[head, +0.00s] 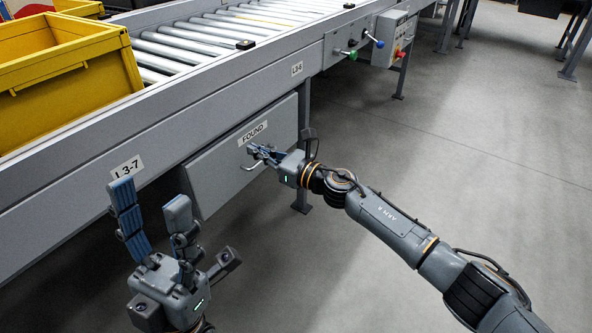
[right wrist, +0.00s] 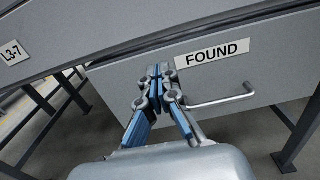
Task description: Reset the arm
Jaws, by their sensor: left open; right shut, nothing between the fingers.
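My right arm (head: 390,220) reaches in from the lower right, toward a grey drawer front labelled FOUND (head: 225,170). My right gripper (head: 254,150) is shut and empty, in front of the drawer front near its label. In the right wrist view its closed fingers (right wrist: 160,75) stand left of the metal bar handle (right wrist: 222,102) and do not grip it. Whether the fingertips touch the panel I cannot tell. My left gripper (head: 150,194) is open and empty at the lower left, its fingers pointing up in front of the conveyor's side.
A roller conveyor (head: 205,105) runs across the upper left, with a yellow crate (head: 75,82) on it. Conveyor legs (head: 303,140) stand near my right gripper. The grey floor (head: 480,130) at right is clear.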

